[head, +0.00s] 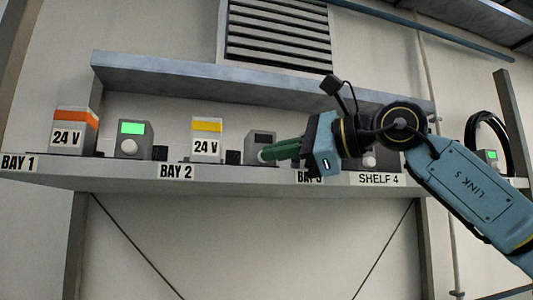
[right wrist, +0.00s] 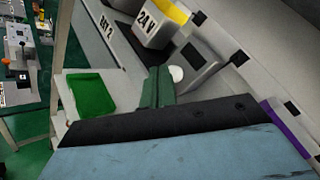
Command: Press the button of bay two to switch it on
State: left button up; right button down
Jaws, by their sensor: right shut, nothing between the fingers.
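The bay two label (head: 175,171) is on the shelf's front edge. In the right wrist view the unit (right wrist: 196,62) carries a round white button (right wrist: 176,74). My right gripper (head: 266,154) comes in from the right, its green fingers shut and empty, tips in front of the unit's lower face. In the right wrist view the fingertips (right wrist: 159,70) are close beside the button; contact cannot be told. My left gripper is out of view.
Bay one at left has an orange-banded box (head: 75,132) and a unit with a lit green screen (head: 131,137). My right arm partly hides the bay three label (head: 310,177) and a unit behind it. An upper shelf (head: 160,77) overhangs the row.

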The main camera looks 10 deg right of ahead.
jog(key=shift+w+p, duration=0.4)
jog(key=shift+w, duration=0.1)
dwell(0.8)
jog(key=shift+s, duration=0.1)
jog(key=shift+s+b, duration=0.7)
jog(key=shift+s, duration=0.15)
jog(key=s+b, duration=0.3)
jog(key=s, duration=0.3)
